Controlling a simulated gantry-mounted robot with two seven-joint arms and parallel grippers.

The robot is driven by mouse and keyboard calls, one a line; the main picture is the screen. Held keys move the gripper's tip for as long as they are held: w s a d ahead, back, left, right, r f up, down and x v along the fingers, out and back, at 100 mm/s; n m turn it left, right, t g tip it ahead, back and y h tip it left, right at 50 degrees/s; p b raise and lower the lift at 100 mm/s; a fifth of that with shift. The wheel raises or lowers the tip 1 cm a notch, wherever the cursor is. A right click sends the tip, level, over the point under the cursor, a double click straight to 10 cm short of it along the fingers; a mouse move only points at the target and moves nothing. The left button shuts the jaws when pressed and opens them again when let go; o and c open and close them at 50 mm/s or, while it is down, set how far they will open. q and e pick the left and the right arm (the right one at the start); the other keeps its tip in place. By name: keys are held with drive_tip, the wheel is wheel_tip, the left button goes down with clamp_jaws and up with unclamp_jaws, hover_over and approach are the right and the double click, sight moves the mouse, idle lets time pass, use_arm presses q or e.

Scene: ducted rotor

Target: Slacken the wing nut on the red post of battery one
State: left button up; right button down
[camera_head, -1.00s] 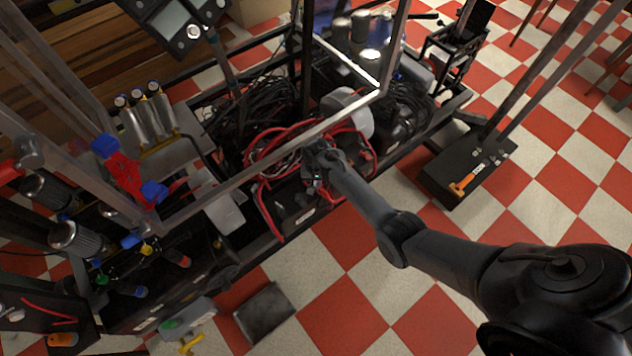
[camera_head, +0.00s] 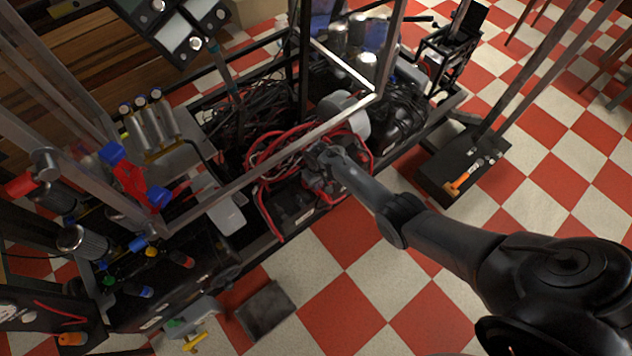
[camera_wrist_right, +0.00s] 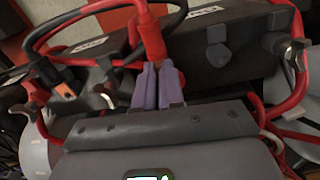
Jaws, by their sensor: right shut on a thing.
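My right gripper (camera_head: 316,156) reaches into the frame over a dark battery (camera_head: 292,208) with red cables around it. In the right wrist view the two purple fingertips (camera_wrist_right: 157,86) are close together, shut just under a red sleeved cable end (camera_wrist_right: 152,38). The wing nut and post between the fingers are hidden by them. A dark battery case (camera_wrist_right: 228,55) with a white label lies behind the fingers. Which battery is number one cannot be read. My left gripper is in neither view.
Metal frame bars (camera_head: 335,117) cross close beside the gripper. Thick red cables (camera_wrist_right: 70,25) loop around the fingers. Another metal wing-shaped fastener (camera_wrist_right: 292,52) sits at the right. A black box with an orange-handled tool (camera_head: 460,182) stands on the checkered floor, which is open in front.

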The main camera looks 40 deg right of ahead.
drive_tip(key=shift+d+f+n, duration=0.1)
drive_tip(key=shift+d+n, duration=0.05)
drive_tip(key=shift+n, duration=0.75)
drive_tip(key=shift+d+n, duration=0.15)
drive_tip(key=shift+n, duration=0.75)
drive_tip(key=shift+s, duration=0.1)
drive_tip(key=c, duration=1.2)
unclamp_jaws()
drive_tip(key=shift+c, duration=0.2)
wheel_tip(320, 180, up, 11)
drive_tip(key=p, duration=0.7)
drive_tip(key=shift+f, duration=0.1)
